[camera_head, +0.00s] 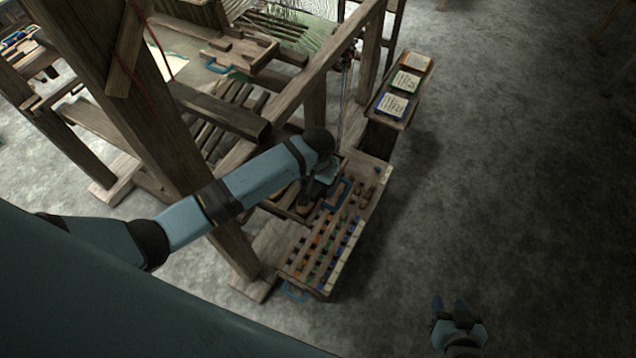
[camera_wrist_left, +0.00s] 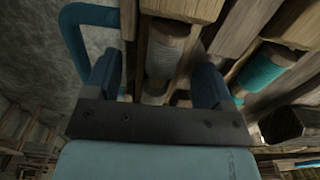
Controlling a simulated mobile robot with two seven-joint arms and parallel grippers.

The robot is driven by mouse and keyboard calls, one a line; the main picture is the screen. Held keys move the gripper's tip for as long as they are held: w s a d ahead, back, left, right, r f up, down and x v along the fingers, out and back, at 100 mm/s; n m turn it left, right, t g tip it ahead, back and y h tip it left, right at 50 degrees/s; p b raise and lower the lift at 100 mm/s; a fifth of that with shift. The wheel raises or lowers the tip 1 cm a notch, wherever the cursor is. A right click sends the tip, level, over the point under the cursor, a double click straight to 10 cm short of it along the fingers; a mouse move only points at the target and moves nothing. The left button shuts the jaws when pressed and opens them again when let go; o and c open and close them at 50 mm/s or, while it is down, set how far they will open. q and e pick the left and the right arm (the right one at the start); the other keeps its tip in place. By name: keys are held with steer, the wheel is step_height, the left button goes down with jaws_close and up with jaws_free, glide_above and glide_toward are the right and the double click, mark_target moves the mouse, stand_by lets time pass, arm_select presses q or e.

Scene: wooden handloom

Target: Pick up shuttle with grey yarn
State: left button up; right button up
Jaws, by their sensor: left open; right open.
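In the left wrist view, the shuttle with grey yarn (camera_wrist_left: 163,62) lies between the two open fingers of my left gripper (camera_wrist_left: 156,76). Its grey winding sits against light wood. I cannot tell whether the fingers touch it. A shuttle with teal yarn (camera_wrist_left: 265,68) lies to its right. In the head view my left gripper (camera_head: 318,188) points down over the wooden tray beside the loom, and the arm hides the grey shuttle there. My right gripper (camera_head: 455,314) is open and empty above the floor at the lower right.
A rack of coloured spools (camera_head: 325,250) lies in front. Loom posts (camera_head: 160,100) flank my arm. The grey floor (camera_head: 520,180) at right is clear.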

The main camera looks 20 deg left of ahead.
arm_select(q)
steer(key=shift+c, duration=0.2)
steer(key=c, duration=1)
steer(key=shift+r, duration=0.2)
step_height(320, 180, up, 20)
steer(key=shift+f, duration=0.1)
